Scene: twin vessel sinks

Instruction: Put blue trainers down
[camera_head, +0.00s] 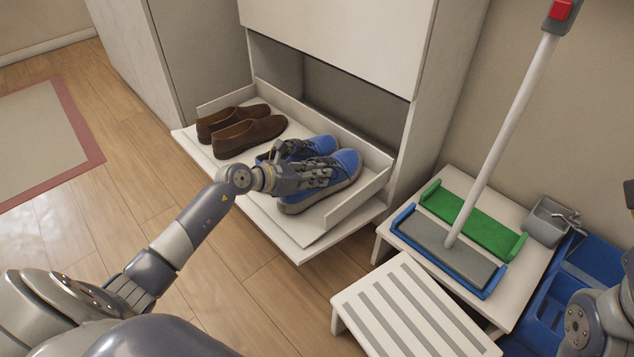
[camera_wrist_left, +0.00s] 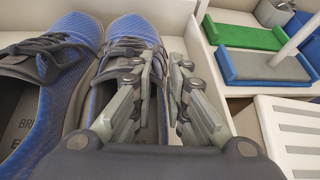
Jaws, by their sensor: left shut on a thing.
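A pair of blue trainers (camera_head: 347,162) with grey sides and dark laces sits side by side on the pulled-out shoe tray (camera_head: 361,202). The trainers also fill the left of the left wrist view (camera_wrist_left: 133,29), toes pointing away. My left gripper (camera_head: 312,166) reaches over them from the left, shut on the nearer, right-hand trainer; its fingers (camera_wrist_left: 163,62) are at that shoe's lace and collar area. The fingers hide part of the shoes, and I cannot tell whether the soles fully touch the tray. My right gripper is out of view.
Brown loafers (camera_head: 249,134) stand on the tray's left. A white cabinet (camera_head: 335,40) rises behind. To the right are a slatted step stool (camera_head: 412,312), a platform with a green mop pad (camera_head: 473,222), a flat mop (camera_head: 497,140) and a blue bucket (camera_head: 597,257).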

